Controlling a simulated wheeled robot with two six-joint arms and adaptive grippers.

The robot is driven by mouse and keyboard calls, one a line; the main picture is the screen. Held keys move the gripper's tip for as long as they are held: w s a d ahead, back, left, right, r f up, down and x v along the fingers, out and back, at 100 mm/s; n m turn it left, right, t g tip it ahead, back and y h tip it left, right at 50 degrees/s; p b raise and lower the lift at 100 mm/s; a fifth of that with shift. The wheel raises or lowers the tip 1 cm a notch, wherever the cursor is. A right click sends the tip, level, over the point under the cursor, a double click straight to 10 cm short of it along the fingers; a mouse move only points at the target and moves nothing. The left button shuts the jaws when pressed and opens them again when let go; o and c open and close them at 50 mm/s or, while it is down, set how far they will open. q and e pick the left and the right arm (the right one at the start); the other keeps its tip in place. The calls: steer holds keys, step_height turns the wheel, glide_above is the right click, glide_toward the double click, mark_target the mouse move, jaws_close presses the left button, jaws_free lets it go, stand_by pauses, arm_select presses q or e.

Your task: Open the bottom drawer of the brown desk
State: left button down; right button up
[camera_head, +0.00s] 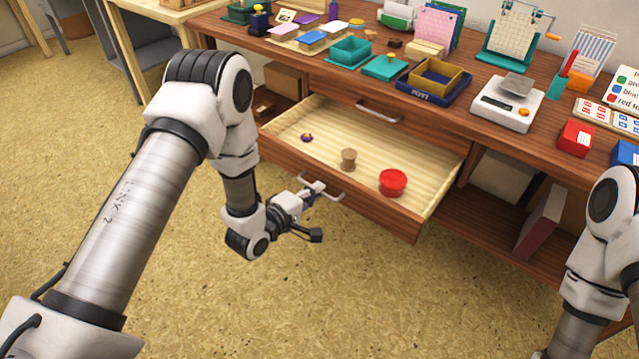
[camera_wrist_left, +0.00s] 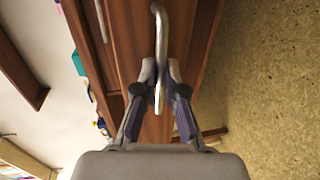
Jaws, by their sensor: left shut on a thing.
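The brown desk (camera_head: 480,130) stands across the back of the head view. Its bottom drawer (camera_head: 376,209) is pulled out well past the desk front, showing a pale wooden inside. My left gripper (camera_head: 309,192) is at the drawer front, shut on the drawer's metal handle (camera_head: 335,197). In the left wrist view the two fingers (camera_wrist_left: 160,72) close on either side of the handle bar (camera_wrist_left: 158,28). An upper drawer with its own handle (camera_head: 378,112) sits above and looks shut. My right gripper is out of view; only part of the right arm shows at the right edge.
In the drawer lie a red round container (camera_head: 392,182), a brown spool-shaped piece (camera_head: 348,160) and a small purple piece (camera_head: 307,137). The desktop holds inkpads, a scale (camera_head: 507,103) and trays. The floor (camera_head: 400,300) before the desk is clear.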

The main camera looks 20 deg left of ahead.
arm_select(q)
steer(key=shift+f+v, duration=0.25)
steer(key=shift+v, duration=0.85)
steer(key=c, duration=1.3)
jaws_free()
steer(key=shift+o, duration=0.2)
steer(key=v, duration=1.2)
